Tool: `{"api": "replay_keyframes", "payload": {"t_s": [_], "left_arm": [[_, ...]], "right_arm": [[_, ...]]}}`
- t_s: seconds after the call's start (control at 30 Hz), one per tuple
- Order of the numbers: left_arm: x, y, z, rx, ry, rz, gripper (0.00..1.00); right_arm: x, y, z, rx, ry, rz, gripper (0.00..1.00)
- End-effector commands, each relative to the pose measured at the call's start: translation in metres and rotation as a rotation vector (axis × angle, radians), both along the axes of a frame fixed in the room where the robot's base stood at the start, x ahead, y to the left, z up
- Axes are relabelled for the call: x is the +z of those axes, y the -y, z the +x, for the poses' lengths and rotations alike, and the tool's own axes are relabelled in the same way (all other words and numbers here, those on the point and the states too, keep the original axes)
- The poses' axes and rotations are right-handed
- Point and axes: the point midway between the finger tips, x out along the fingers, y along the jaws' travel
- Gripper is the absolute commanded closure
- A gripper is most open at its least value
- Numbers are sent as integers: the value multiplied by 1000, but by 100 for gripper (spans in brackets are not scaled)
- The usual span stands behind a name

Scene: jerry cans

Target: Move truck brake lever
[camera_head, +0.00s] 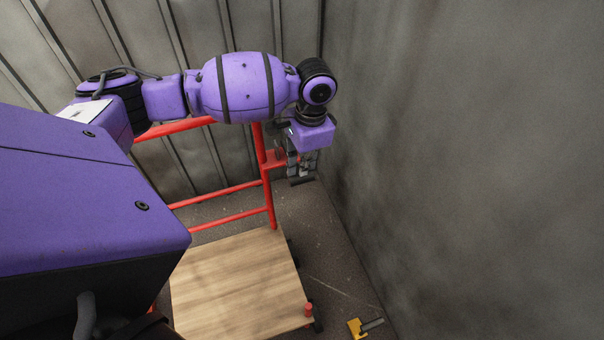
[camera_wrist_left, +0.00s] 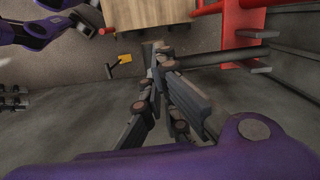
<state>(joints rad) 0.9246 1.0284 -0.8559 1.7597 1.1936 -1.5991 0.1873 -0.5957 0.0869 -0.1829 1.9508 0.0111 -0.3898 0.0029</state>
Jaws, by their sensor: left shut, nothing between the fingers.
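The truck is a red tube frame (camera_head: 225,191) with a wooden platform (camera_head: 240,285); the platform also shows at the top of the left wrist view (camera_wrist_left: 150,13). A yellow piece with a grey bar (camera_head: 355,328) is low beside the platform's right corner, and it shows in the left wrist view (camera_wrist_left: 125,58). I cannot tell if it is the brake lever. My left gripper (camera_head: 300,180) hangs beside the upright of the frame, near the wall. Its fingers (camera_wrist_left: 158,58) are shut and empty, apart from the yellow piece.
A plain grey wall (camera_head: 470,150) rises close to the right of my left gripper. A ribbed metal wall (camera_head: 200,30) stands behind the frame. A short red peg (camera_head: 309,309) stands at the platform's corner.

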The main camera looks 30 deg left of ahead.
Motion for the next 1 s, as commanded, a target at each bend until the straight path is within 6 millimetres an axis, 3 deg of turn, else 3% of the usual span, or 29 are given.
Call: {"api": "replay_keyframes", "payload": {"t_s": [0.23,0.43,0.63,0.87,1.0], "left_arm": [[-1,0,0,0,1,-1,100],[-18,0,0,1,-1,0,100],[-15,1,2,0,2,0,100],[-4,17,23,1,5,-1,100],[-5,18,25,0,1,0,100]], "right_arm": [[2,-2,5,-2,10,4,61],[-2,-2,-1,-2,-3,3,61],[-4,1,-8,-1,-15,-1,61],[2,3,-5,3,-6,-7,61],[2,3,-4,4,-3,-6,61]]}}
